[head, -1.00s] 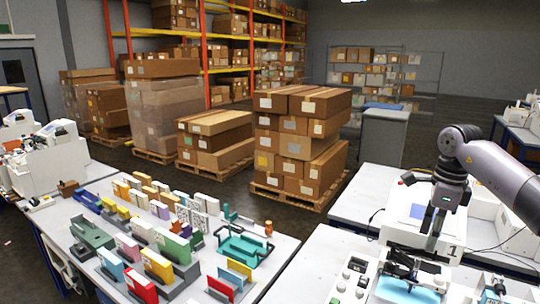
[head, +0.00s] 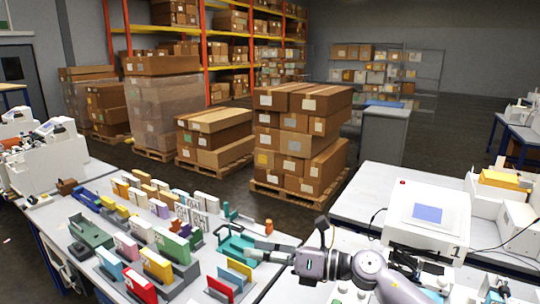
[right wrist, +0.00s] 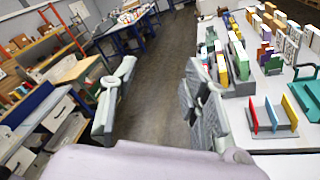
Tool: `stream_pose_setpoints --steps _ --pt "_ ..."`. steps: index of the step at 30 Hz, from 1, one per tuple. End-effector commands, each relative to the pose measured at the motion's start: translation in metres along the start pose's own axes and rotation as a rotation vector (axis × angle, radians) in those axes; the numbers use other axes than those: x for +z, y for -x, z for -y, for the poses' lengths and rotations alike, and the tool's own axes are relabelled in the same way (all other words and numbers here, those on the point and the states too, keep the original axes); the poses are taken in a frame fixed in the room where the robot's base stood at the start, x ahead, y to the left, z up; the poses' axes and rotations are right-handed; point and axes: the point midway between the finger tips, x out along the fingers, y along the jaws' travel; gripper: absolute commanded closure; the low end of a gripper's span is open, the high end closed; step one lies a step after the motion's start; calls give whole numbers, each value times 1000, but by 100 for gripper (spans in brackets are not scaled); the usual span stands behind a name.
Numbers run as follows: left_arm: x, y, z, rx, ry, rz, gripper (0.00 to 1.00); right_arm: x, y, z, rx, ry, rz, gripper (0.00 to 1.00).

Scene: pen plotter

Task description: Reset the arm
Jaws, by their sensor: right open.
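My right gripper (head: 250,250) is open and empty in the head view. It points left from the bottom right, over the gap between the two front tables and near the teal holder (head: 236,247). In the right wrist view its two grey fingers (right wrist: 158,80) stand well apart, with floor between them. My right arm crosses the lower right of the head view and hides much of the table there, including where the plotter shows earlier. My left gripper is not in view.
The left table (head: 62,212) holds several coloured boxes in racks; it also shows in the right wrist view (right wrist: 290,145). A white machine (head: 428,215) marked 1 stands on the right. Stacked cartons (head: 300,140) stand behind on a pallet. Floor between is open.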

Motion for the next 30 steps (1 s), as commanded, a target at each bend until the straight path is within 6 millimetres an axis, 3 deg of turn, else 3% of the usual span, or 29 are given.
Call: stream_pose_setpoints --steps 2,5,8,11,14,17,20,24,30 --pt "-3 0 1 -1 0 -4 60 7 -3 -14 29 -178 188 57" --pt "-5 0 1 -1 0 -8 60 19 10 -16 34 -422 424 57" --pt "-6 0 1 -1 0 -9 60 22 36 -3 11 -683 648 57" --pt "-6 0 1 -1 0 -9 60 9 72 19 -41 -953 859 57" --pt "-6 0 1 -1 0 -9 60 -24 111 44 -123 -1231 1057 57" --pt "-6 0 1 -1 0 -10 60 -74 152 64 -235 -1503 1240 57" --pt "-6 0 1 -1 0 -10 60 -138 191 71 -378 -1768 1406 57" --pt "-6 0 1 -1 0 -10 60 -224 235 56 -595 -2065 1584 57" --pt "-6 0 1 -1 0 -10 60 -305 270 17 -852 -2315 1723 57"
